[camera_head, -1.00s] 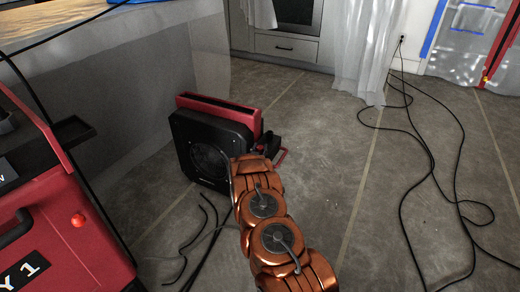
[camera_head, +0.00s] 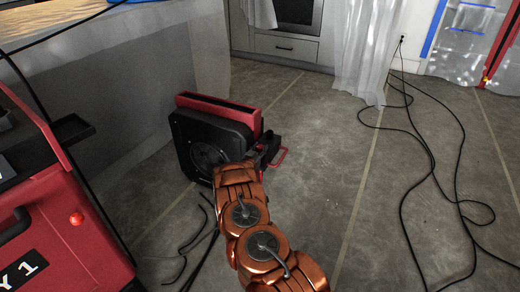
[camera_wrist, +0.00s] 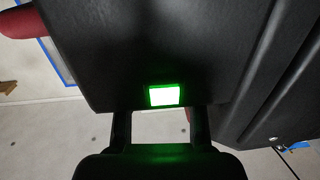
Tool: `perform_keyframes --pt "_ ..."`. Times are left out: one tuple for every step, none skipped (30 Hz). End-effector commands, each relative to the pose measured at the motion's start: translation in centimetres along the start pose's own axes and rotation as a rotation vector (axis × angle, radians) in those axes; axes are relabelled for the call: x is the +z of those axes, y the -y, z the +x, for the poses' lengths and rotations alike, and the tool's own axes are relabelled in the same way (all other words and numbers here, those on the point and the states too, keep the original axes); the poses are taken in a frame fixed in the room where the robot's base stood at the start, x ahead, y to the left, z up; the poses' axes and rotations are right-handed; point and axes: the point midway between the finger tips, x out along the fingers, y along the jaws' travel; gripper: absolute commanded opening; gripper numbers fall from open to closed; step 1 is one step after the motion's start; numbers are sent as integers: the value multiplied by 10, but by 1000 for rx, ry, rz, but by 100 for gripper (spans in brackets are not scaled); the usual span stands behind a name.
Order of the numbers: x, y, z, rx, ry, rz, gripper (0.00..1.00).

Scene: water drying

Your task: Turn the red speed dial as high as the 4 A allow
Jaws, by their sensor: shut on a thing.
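A red-and-black machine (camera_head: 215,115) with a round grille stands on the floor near the middle of the head view. My gripper (camera_wrist: 160,114) is at its right side. In the wrist view its two fingers are some way apart, with their tips against the black housing (camera_wrist: 150,45). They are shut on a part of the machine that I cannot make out. A green lit square (camera_wrist: 164,95) glows on the housing between the fingertips. I cannot make out the red speed dial or any ampere reading in either view.
A red unit (camera_head: 65,225) marked "Y 1" stands at the left, with a red button (camera_head: 77,218). Black cables (camera_head: 432,160) run over the floor at the right, and others lie left of my arm. Sheeting covers a counter (camera_head: 100,90) behind the machine.

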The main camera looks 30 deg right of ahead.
Motion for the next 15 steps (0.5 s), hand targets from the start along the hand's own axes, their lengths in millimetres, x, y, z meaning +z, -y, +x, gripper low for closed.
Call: perform_keyframes --pt "-3 0 1 0 -5 2 2" --pt "-3 0 1 0 -5 2 40" --pt "-3 0 1 0 -5 2 44" --pt "-3 0 1 0 -4 2 48" --pt "-2 0 1 0 -4 2 51" --pt "-2 0 1 0 -3 1 55" --pt "-2 0 0 0 -3 1 58" --pt "-2 0 0 0 -3 1 61" --pt "-2 0 0 0 -2 1 64" --pt "-1 0 0 -1 -2 1 64" --pt "-1 0 0 -1 -2 1 64" --pt "-1 0 0 -1 -2 0 64" --pt "-1 1 0 -1 -1 0 64" --pt "-1 1 0 -2 -1 0 64" --pt "-1 1 0 -2 -1 0 64"
